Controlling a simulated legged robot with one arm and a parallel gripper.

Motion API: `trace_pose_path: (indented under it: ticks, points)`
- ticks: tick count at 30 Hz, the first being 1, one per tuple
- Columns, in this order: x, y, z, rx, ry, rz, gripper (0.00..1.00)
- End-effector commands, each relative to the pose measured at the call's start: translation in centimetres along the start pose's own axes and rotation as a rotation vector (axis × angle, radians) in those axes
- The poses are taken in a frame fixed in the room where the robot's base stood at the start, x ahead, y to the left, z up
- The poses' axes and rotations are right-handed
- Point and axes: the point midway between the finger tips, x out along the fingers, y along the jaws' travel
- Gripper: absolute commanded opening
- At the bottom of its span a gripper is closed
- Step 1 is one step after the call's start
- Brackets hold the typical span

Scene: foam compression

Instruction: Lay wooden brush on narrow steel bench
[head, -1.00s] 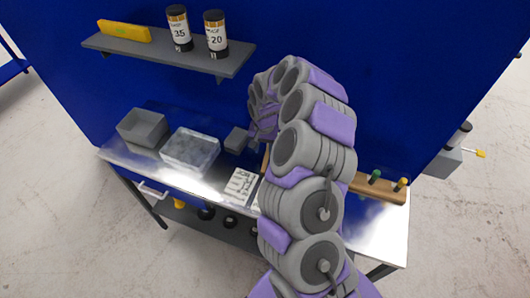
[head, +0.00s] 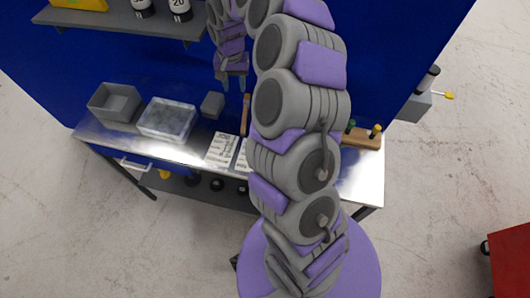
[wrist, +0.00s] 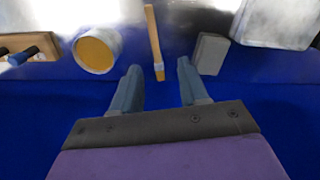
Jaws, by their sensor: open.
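The wooden brush (head: 245,116) is a slim tan stick at the back of the narrow steel bench (head: 364,182). In the wrist view the brush (wrist: 153,38) runs along the picture's upright direction on the shiny top, its darker yellow end near the bench's blue-bordered edge. I cannot tell whether that end is flat or raised. My gripper (head: 234,84) hangs above the back of the bench, just left of the brush. In the wrist view my gripper (wrist: 160,72) is open and empty, with the brush's end seen between its fingertips, apart from both.
On the bench stand a grey bin (head: 115,103), a clear tub (head: 167,119), a grey block (head: 212,104), papers (head: 222,150) and a wooden tool rack (head: 364,138). An orange-topped round container (wrist: 97,50) is beside the brush. A shelf (head: 120,22) overhangs behind.

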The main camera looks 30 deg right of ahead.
Motion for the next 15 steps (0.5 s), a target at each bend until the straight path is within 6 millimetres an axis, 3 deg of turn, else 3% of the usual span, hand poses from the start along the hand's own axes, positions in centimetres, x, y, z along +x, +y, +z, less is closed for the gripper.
trace_pose_path:
  ticks: [7, 15]
  points:
    - [-5.1, -1.7, 6.3, -0.173, -0.015, -0.037, 0.44]
    - [-9.3, -1.0, 14.4, -0.355, -0.04, -0.036, 0.44]
